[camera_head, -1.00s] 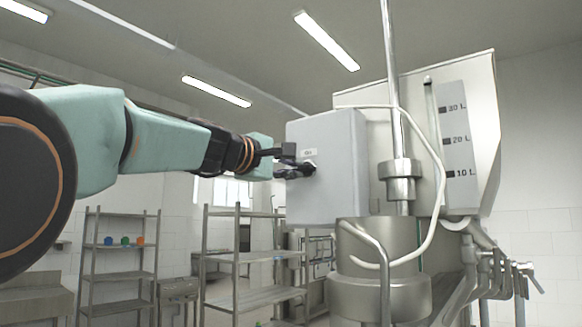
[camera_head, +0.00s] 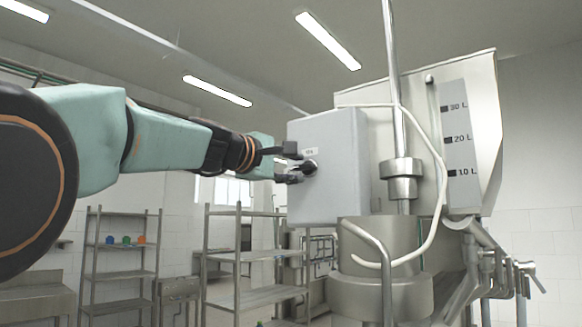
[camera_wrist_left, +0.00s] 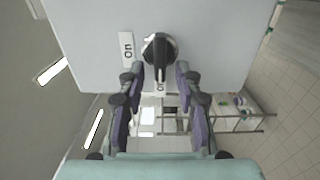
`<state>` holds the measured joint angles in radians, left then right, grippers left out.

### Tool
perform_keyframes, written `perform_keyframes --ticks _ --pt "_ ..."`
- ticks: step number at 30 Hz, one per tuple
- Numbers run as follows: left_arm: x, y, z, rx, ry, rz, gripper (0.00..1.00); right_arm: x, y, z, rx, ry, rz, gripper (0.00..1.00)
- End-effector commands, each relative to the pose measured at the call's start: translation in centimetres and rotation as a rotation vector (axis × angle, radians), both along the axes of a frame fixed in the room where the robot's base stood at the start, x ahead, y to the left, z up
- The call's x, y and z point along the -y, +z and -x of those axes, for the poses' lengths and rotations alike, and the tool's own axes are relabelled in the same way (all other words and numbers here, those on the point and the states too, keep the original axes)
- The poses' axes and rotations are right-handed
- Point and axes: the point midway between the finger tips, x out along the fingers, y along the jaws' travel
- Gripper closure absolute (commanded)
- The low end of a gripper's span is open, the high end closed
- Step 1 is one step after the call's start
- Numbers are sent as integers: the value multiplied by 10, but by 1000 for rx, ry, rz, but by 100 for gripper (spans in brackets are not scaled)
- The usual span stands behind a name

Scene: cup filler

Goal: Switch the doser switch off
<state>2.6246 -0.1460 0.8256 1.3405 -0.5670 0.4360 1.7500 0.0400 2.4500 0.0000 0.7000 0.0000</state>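The doser switch is a black rotary knob (camera_head: 310,167) on the front of a grey box (camera_head: 343,200). In the left wrist view the knob (camera_wrist_left: 159,48) has its bar pointing down the picture, toward a small white label (camera_wrist_left: 160,88) that is too small to read. Another label reading "on" (camera_wrist_left: 127,48) is to the left of the knob. My left gripper (camera_head: 296,165) is in front of the box at the knob. In the wrist view the left gripper (camera_wrist_left: 161,75) is open, its fingertips on either side of the bar with gaps. My right gripper is not in view.
A metal hopper (camera_head: 472,130) with litre marks stands behind the box. A vertical steel rod (camera_head: 393,80) and a pale hose (camera_head: 440,200) are right of the box. Shelving racks (camera_head: 255,255) stand in the background. Open air surrounds the left arm.

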Motion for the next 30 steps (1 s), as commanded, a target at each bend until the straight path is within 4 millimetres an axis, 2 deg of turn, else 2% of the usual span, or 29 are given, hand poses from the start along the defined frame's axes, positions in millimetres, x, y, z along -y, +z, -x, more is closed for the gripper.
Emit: perform_keyframes --ticks 7,21,30 --pt "-7 1 9 -1 0 0 66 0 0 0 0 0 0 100" --pt "-39 1 53 0 1 1 66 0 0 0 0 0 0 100" --pt "-44 0 61 -1 0 1 66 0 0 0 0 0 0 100"
